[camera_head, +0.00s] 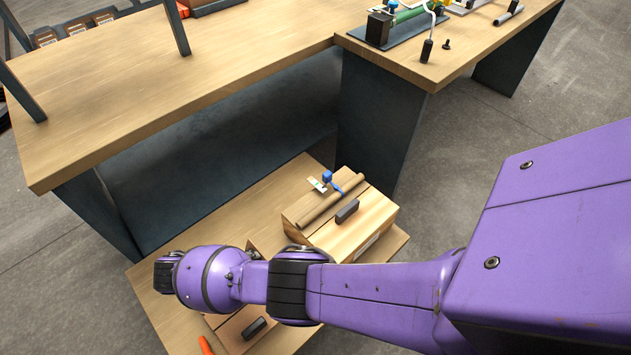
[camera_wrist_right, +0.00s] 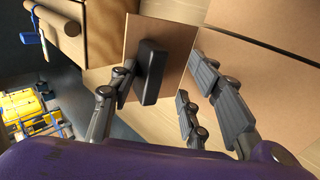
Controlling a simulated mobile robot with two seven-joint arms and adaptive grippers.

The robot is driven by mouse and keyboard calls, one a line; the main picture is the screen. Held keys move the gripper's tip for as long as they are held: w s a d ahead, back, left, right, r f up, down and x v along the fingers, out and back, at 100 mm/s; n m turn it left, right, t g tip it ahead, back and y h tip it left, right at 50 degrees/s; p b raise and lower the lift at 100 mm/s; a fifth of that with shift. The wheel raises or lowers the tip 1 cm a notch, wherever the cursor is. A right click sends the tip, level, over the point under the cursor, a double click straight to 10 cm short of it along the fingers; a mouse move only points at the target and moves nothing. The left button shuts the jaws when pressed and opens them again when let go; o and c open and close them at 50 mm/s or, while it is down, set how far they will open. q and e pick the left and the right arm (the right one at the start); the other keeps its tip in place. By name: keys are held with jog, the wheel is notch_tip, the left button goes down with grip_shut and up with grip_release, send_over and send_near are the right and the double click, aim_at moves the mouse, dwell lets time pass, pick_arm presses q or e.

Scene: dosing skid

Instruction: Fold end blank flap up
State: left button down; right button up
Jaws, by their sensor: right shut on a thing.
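In the right wrist view a square brown flap (camera_wrist_right: 178,38) bears a black block-shaped grip (camera_wrist_right: 150,72). My right gripper (camera_wrist_right: 164,70) has its fingers on both sides of this grip and is shut on it; the left-hand finger lies against it, the other finger's contact is unclear. In the head view my purple right arm crosses the low wooden bench, and its gripper is hidden. A brown panel with a black grip (camera_head: 254,328) shows below the arm there; I cannot tell if it is the same flap. My left gripper is not in view.
An orange item (camera_head: 205,345) lies at the lower edge. A larger table (camera_head: 200,85) stands behind.

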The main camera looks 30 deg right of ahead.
jog(key=a+r, duration=0.4)
jog(key=a, duration=0.3)
jog(key=shift+s+a+r, duration=0.15)
jog(key=shift+s+r, duration=0.05)
jog(key=shift+s, duration=0.15)
dwell(0.7)
jog(key=v, duration=1.2)
jog(key=shift+s, duration=0.1)
